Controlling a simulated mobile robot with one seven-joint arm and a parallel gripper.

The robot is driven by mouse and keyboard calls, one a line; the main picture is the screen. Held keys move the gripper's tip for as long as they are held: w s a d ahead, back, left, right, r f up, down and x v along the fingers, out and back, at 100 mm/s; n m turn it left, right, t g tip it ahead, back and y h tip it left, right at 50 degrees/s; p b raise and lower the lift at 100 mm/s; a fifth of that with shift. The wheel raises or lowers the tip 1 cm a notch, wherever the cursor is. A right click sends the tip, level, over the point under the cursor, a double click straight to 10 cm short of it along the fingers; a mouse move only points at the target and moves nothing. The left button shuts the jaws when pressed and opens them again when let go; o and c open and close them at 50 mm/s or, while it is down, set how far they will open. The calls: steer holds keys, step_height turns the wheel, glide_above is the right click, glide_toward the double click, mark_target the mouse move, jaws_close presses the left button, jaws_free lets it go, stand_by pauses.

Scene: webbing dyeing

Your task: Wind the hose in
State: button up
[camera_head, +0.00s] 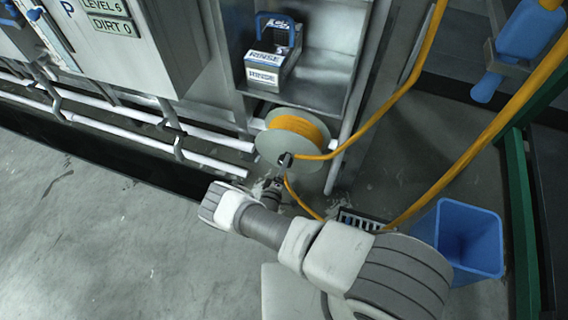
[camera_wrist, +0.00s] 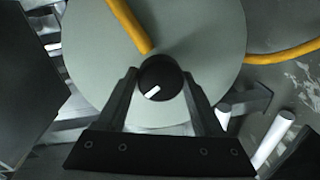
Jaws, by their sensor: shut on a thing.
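A hose reel (camera_head: 272,150) with grey-green round flanges stands low beside the cabinet, with yellow-orange hose (camera_head: 300,127) wound on its core. In the wrist view its flat flange (camera_wrist: 205,40) fills the upper middle. My gripper (camera_head: 282,172) is at the front of the reel. In the wrist view my gripper (camera_wrist: 160,85) has its two fingers on either side of a round black crank knob (camera_wrist: 161,79) with a white mark, and is shut on it. Hose runs from the reel up to the right, and a length hangs below it.
A blue bin (camera_head: 460,238) stands on the floor at the right, near a floor drain grate (camera_head: 360,222). White pipes (camera_head: 120,115) run along the machine's base at the left. A shelf above the reel holds boxes labelled RINSE (camera_head: 266,68). Open floor lies at lower left.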

stand_by(0.3)
steer(key=o, duration=1.4)
steer(key=shift+c, duration=0.2)
steer(key=shift+s+a, duration=0.1)
